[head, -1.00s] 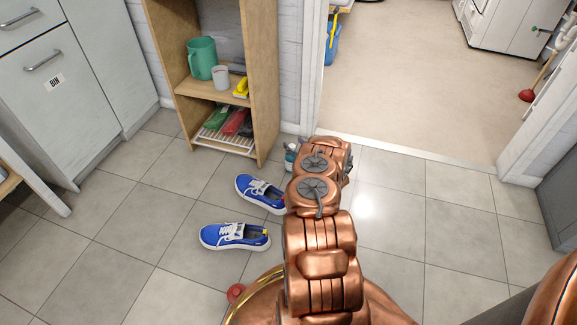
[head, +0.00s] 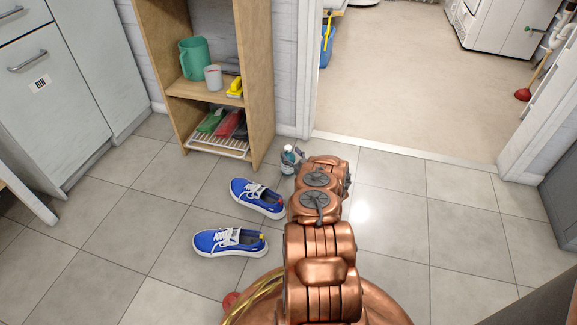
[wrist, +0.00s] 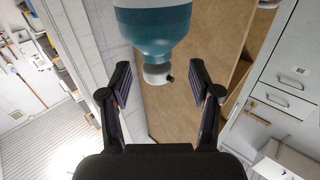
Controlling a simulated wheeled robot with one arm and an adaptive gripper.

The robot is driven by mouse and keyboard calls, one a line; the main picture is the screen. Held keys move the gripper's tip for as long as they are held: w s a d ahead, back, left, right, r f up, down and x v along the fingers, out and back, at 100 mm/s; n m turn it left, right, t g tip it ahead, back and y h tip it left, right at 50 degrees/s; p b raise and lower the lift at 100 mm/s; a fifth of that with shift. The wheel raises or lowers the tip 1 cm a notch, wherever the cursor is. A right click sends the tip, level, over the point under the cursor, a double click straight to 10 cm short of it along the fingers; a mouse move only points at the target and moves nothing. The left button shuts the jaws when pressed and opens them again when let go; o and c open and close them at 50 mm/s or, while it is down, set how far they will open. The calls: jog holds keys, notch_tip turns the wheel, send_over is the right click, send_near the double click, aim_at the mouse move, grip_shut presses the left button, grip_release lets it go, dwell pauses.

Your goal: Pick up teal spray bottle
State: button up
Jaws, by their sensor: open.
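The teal spray bottle (head: 288,159) stands on the tiled floor just in front of the shelf's right side, by the doorway, in the head view. My arm hides part of the space to its right. In the wrist view the bottle (wrist: 154,30) appears upside down at the top centre, its white cap pointing down between the fingers. My gripper (wrist: 160,82) is open, with one finger on each side of the bottle's cap end. I see no contact between fingers and bottle.
Two blue shoes (head: 257,198) (head: 230,242) lie on the floor left of my arm. A wooden shelf (head: 259,85) holds a green pitcher (head: 194,59) and a white cup (head: 213,78). The doorway is at the back right. Floor to the right is clear.

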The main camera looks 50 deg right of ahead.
aim_at(289, 151)
jog(key=b+x, duration=0.1)
jog(key=x, duration=0.2)
jog(key=shift+w+d+b, duration=0.1)
jog(key=shift+d+b, duration=0.05)
jog(key=shift+b, duration=0.15)
grip_shut()
dwell(0.5)
